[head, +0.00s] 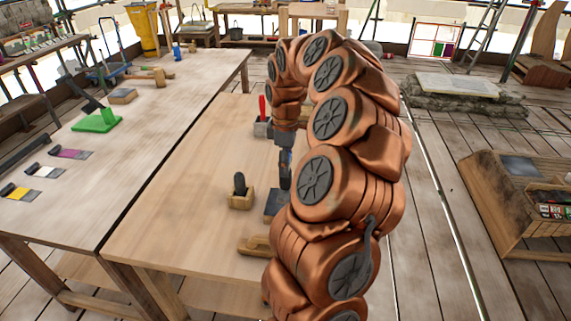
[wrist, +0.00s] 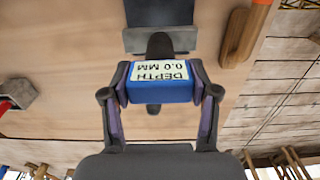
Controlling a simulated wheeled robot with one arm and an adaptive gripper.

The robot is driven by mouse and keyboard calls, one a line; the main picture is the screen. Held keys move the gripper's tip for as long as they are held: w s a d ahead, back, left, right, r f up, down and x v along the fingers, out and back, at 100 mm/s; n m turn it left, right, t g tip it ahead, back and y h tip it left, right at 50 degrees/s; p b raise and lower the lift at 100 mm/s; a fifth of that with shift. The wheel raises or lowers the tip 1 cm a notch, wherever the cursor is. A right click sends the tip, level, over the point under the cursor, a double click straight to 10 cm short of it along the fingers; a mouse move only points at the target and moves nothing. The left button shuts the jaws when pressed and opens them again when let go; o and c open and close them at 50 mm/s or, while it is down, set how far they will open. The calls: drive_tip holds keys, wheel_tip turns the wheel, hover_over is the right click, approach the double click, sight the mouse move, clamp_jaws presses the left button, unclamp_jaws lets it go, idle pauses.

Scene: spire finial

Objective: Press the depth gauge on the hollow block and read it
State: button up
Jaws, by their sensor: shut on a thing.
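My gripper (wrist: 160,82) is shut on the blue depth gauge (wrist: 160,94), one finger on each side. The gauge's white label appears upside down in the wrist view and reads "DEPTH 0.0 MM". Its dark rounded part extends above and below the blue body in that view. A dark grey block (wrist: 160,40), perhaps the hollow block, lies beyond the gauge; I cannot tell whether they touch or see any hollow. In the head view, my gripper (head: 285,168) is above the near bench, and the dark block (head: 274,205) is partly hidden by my arm.
A wooden holder (head: 241,200) with a dark upright piece stands left of the block. A wooden float (head: 254,246) lies nearer, and a grey block (head: 262,129) with a red handle stands farther back. The bench's left part is clear. Another bench holds a green tool (head: 97,122).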

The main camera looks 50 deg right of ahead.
idle(0.4)
drive_tip(key=shift+f+b, duration=1.4)
drive_tip(key=shift+f, duration=0.9)
drive_tip(key=o, duration=1.4)
drive_tip(key=shift+c, duration=0.2)
wheel_tip(320, 180, up, 12)
drive_tip(key=shift+f, duration=0.1)
